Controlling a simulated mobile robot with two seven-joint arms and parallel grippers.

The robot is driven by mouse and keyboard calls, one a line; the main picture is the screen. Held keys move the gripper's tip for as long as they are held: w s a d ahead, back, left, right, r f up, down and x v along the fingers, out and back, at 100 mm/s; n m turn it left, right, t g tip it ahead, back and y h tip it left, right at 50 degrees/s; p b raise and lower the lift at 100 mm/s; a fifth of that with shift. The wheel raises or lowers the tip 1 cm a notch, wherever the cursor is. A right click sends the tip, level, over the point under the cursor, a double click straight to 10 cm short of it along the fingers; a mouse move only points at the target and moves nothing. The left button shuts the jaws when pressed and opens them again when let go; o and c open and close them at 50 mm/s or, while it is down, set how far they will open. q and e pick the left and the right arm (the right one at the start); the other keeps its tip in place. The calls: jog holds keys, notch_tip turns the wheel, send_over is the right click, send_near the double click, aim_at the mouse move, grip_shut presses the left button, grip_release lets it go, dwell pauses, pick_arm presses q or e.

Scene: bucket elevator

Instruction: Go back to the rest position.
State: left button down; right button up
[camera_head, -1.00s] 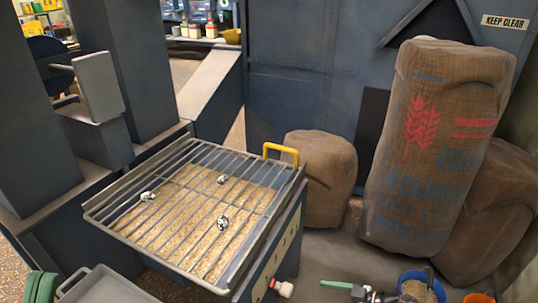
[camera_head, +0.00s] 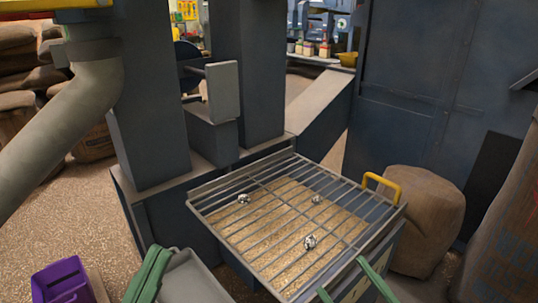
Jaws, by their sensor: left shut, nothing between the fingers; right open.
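My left gripper (camera_head: 154,254) shows as two green fingers pressed together at the lower edge of the head view, beside a grey tray. It is shut, and I see nothing held. My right gripper (camera_head: 342,278) shows as two green fingers spread apart at the lower edge, in front of the near right side of the hopper grate. It is open and empty. The rest of both grippers is out of frame.
A barred grate (camera_head: 215,207) covers grain, with three shiny metal pieces on it and a yellow handle (camera_head: 383,187). The grey tray (camera_head: 200,285) is at its near left. A purple bin (camera_head: 62,283) stands lower left. Sacks (camera_head: 424,215) stand right; dark columns rise behind.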

jog(key=s+r+m+t+h+p, duration=0.15)
jog(key=s+r+t, duration=0.3)
jog(key=r, duration=0.75)
pick_arm(q)
jog(key=w+a+f+n+g+y+p, duration=0.3)
jog(key=w+f+n+g+y+p, duration=0.35)
jog(key=y+p, duration=0.65)
pick_arm(e)
jog(key=w+d+f+m+g+h+p, duration=0.2)
jog(key=w+d+f+m+g+h, duration=0.1)
jog(key=w+f+m+g+h, duration=0.45)
pick_arm(q)
jog(key=s+a+f+n+g+p, duration=0.1)
jog(key=s+f+n+g+p, duration=0.3)
jog(key=f+p, duration=0.7)
jog(key=s+f+g, duration=0.2)
jog(key=s, duration=0.2)
jog(key=shift+s, duration=0.35)
pick_arm(e)
jog(key=s+d+f+m+g+h, duration=0.1)
jog(key=s+f+g+h, duration=0.3)
jog(key=s+f, duration=0.7)
jog(key=shift+d+f+m+g, duration=0.25)
jog(key=shift+f+m+g, duration=0.5)
jog(key=shift+g, duration=0.35)
pick_arm(q)
jog(key=shift+a, duration=0.1)
pick_arm(e)
jog(key=shift+r, duration=0.15)
dwell(0.5)
